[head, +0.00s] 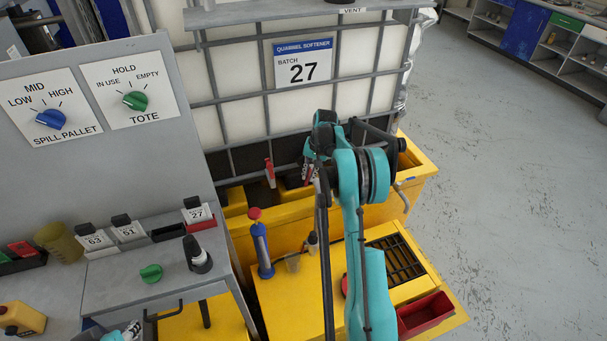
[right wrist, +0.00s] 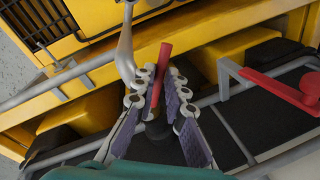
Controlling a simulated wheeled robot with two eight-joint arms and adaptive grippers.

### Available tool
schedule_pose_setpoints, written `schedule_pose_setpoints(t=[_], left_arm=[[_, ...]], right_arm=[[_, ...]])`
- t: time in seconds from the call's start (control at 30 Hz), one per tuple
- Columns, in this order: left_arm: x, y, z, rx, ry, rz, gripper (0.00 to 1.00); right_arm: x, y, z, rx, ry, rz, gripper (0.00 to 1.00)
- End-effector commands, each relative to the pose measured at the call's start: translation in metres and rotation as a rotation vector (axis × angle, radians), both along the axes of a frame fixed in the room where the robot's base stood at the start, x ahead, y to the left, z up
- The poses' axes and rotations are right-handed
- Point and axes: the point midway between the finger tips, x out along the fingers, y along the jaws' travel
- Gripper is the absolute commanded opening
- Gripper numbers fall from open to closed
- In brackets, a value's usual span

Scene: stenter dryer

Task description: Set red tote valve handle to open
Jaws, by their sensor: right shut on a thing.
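In the right wrist view, a short red handle (right wrist: 162,70) stands between the fingers of my right gripper (right wrist: 155,105). The gripper is shut on it, with the handle's free end sticking out past the fingertips. In the head view my right gripper (head: 312,170) is at the front of the white caged tote (head: 235,105) labelled 27, low down, partly hidden by my teal arm. The valve body behind the handle is mostly hidden. Part of my left arm's end (head: 125,332) shows at the bottom edge; its fingers cannot be made out.
A second red lever (right wrist: 285,92) sits beside the gripper in the wrist view; it also shows in the head view (head: 270,172). The yellow spill pallet (head: 420,185) lies below the tote. A blue cylinder (head: 262,248) stands on the yellow platform. The control panel (head: 85,160) is at left.

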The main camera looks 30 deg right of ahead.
Motion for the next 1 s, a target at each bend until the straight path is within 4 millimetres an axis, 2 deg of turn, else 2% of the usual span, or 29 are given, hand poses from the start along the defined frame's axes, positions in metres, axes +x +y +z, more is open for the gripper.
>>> schedule_pose_setpoints(t=[0.4, 1.0], left_arm=[[0.0, 0.0, -0.003, 0.0, 0.0, 0.0, 0.4], [0.0, 0.0, -0.003, 0.0, 0.0, 0.0, 0.4]], right_arm=[[-0.011, -0.018, 0.0, -0.001, -0.001, 0.243, 0.0], [-0.013, -0.022, 0.001, -0.002, -0.002, 0.3, 0.0]])
